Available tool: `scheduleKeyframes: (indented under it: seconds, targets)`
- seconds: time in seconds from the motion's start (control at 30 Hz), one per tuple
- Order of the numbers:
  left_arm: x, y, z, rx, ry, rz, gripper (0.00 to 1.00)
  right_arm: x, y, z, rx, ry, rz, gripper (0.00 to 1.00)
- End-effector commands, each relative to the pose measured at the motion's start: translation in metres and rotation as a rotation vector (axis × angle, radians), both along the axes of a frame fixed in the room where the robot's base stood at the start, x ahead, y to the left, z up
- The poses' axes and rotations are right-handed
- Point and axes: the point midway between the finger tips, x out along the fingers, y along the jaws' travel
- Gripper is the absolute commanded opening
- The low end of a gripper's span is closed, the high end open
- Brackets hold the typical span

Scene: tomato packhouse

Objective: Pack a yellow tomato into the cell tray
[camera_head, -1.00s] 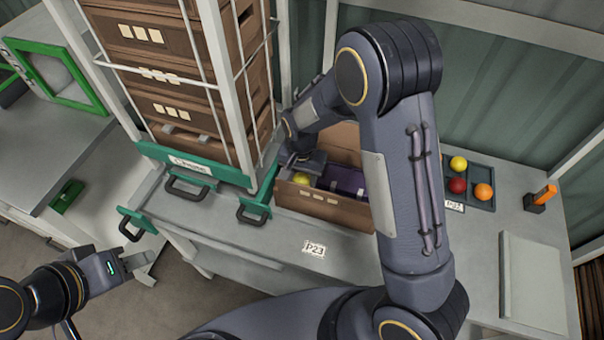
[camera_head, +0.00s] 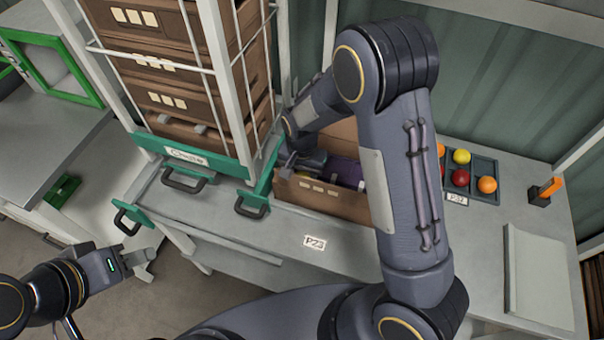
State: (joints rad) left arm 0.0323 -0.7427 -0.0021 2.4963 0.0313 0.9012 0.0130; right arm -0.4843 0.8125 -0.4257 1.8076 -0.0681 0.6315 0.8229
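The dark cell tray (camera_head: 484,165) lies on the bench at the right. It holds a yellow tomato (camera_head: 461,156), a red tomato (camera_head: 460,178) and an orange tomato (camera_head: 487,184); my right arm hides its left side. A brown crate (camera_head: 320,199) stands mid-bench with a purple thing (camera_head: 345,172) inside. My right gripper (camera_head: 301,164) reaches down at the crate's left end; its fingertips are hard to make out, and I cannot see whether it holds anything. No yellow tomato shows clearly in the crate. My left gripper (camera_head: 146,263) is open and empty, off the bench at lower left.
A rack of stacked brown crates (camera_head: 190,75) on a green base stands left of the crate. A label card (camera_head: 314,242) lies on the bench front. An orange-topped block (camera_head: 545,191) and a pale flat board (camera_head: 538,272) are at the right.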

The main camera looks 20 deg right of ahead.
Motion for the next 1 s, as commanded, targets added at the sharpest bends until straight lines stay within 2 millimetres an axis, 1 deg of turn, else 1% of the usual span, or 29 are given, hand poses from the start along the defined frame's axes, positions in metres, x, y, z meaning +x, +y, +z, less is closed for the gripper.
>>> scheduleKeyframes:
  seconds: [0.13,0.17,0.33,0.5,0.6,0.63,1.0]
  targets:
    - [0.0000,0.0000,0.0000,0.000,0.000,0.000,0.36,0.0001,0.0000,0.0001,0.000,0.000,0.000,0.35]
    - [0.0000,0.0000,0.0000,0.000,0.000,0.000,0.36,0.0001,0.0000,0.0001,0.000,0.000,0.000,0.48]
    - [0.0000,0.0000,0.0000,0.000,0.000,0.000,0.36,0.0001,0.0001,0.0001,0.000,0.000,0.000,0.70]
    - [0.0000,0.0000,0.0000,0.000,0.000,0.000,0.36,0.0001,0.0002,0.0001,0.001,-0.001,0.000,0.71]
    - [0.0000,0.0000,0.0000,0.000,0.000,0.000,0.36,0.0001,0.0002,0.0000,0.000,0.000,0.000,0.58]
    - [0.0000,0.0000,0.0000,0.000,0.000,0.000,0.36,0.0001,0.0002,0.0000,0.000,0.000,0.000,0.56]
    - [0.0000,0.0000,0.0000,0.000,0.000,0.000,0.36,0.0001,0.0001,0.0000,0.000,0.000,0.000,0.56]
